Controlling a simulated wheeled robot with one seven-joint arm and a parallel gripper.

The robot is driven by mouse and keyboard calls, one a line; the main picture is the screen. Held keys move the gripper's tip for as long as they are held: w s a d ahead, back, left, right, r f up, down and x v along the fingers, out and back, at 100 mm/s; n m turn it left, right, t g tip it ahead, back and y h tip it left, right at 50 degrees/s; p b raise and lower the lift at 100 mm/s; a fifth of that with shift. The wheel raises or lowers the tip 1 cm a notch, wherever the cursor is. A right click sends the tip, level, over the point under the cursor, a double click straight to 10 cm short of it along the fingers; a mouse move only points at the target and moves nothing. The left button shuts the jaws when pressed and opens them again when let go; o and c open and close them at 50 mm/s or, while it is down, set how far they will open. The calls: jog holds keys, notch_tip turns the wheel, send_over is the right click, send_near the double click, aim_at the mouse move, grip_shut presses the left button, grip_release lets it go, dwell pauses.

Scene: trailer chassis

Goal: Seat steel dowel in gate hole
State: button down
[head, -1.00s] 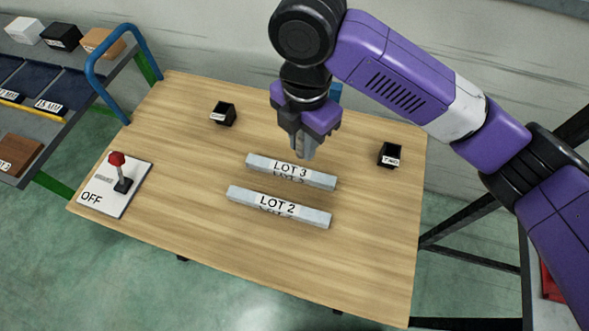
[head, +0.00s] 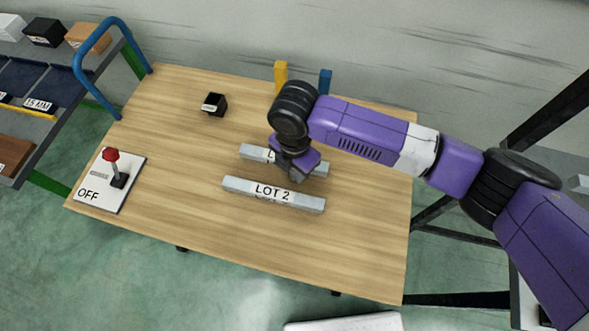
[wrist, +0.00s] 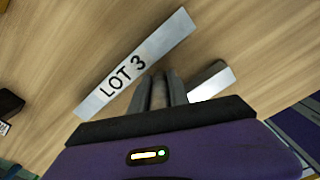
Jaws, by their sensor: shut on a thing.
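My gripper (head: 295,174) is low over the table, between the grey bar marked LOT 3 (head: 256,153) and the grey bar marked LOT 2 (head: 272,194). In the wrist view its fingers (wrist: 159,92) are shut on a narrow grey piece, seemingly the steel dowel (wrist: 158,95), which is mostly hidden by the fingers. The LOT 3 bar also shows whole in the wrist view (wrist: 137,64). One end of the other bar (wrist: 212,80) shows beyond the fingers. My gripper and wrist cover the middle of LOT 3 in the head view. I cannot make out a gate hole.
A small black bin (head: 214,104) stands at the back left. A yellow post (head: 281,77) and a blue post (head: 325,81) stand at the back edge. A red-knobbed lever on a plate marked OFF (head: 107,181) is at the left. The table front (head: 220,235) is clear.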

jog(key=shift+f, duration=0.45)
jog(key=c, duration=1.5)
grip_release()
jog(key=shift+f, duration=0.15)
jog(key=shift+c, duration=0.2)
notch_tip(320, 180, up, 12)
jog(key=shift+r+b, duration=0.15)
jog(key=shift+b, duration=0.35)
jog(key=shift+a, duration=0.1)
